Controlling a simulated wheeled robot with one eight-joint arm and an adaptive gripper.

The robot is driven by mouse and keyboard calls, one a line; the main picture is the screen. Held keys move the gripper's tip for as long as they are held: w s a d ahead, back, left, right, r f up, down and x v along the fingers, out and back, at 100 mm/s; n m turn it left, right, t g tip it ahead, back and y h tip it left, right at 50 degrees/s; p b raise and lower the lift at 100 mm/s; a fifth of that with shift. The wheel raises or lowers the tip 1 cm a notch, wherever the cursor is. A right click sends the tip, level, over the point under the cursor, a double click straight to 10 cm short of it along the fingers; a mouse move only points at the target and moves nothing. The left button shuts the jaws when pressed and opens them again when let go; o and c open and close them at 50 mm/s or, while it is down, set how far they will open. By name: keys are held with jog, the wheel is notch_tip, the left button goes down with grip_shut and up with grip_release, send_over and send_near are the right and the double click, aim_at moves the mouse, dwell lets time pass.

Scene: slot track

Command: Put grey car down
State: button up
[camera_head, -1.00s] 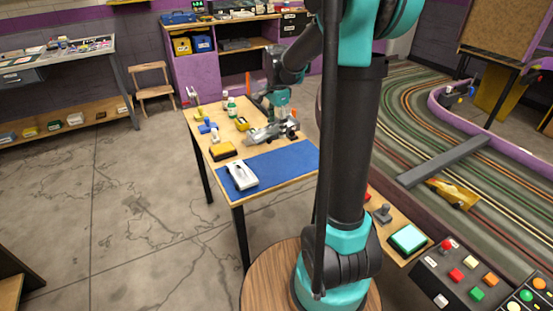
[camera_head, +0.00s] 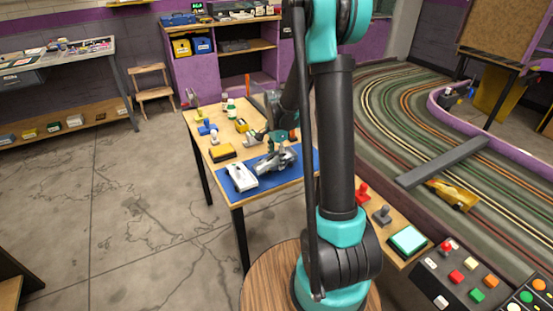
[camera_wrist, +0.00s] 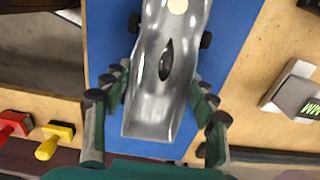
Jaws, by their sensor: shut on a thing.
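The grey car (camera_wrist: 160,85) is silver and shiny, with dark wheels and a dark oval opening on top. In the wrist view it lies between the fingers of my gripper (camera_wrist: 162,88), which is shut on it. The blue mat (camera_wrist: 235,25) is directly below it; I cannot tell whether the car touches the mat. In the head view my gripper (camera_head: 276,160) is over the right part of the mat (camera_head: 262,187) and partly hides the car.
A yellow-and-black box (camera_head: 222,152) and several small items stand farther back on the wooden table. The slot track (camera_head: 400,120) lies to the right.

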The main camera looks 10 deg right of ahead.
aim_at(277, 156)
jog(key=shift+f, duration=0.1)
jog(key=o, duration=1.3)
notch_tip(277, 156, up, 11)
jog(key=s+d+f+n+t, duration=0.1)
jog(key=s+f+n+t, duration=0.1)
jog(key=s+n, duration=0.5)
jog(key=s+d+f+n+t, duration=0.2)
jog(key=s+f+n, duration=0.2)
jog(key=s, duration=1.2)
jog(key=n, duration=0.3)
jog(key=shift+s+d+f, duration=0.15)
jog(key=shift+f, duration=0.2)
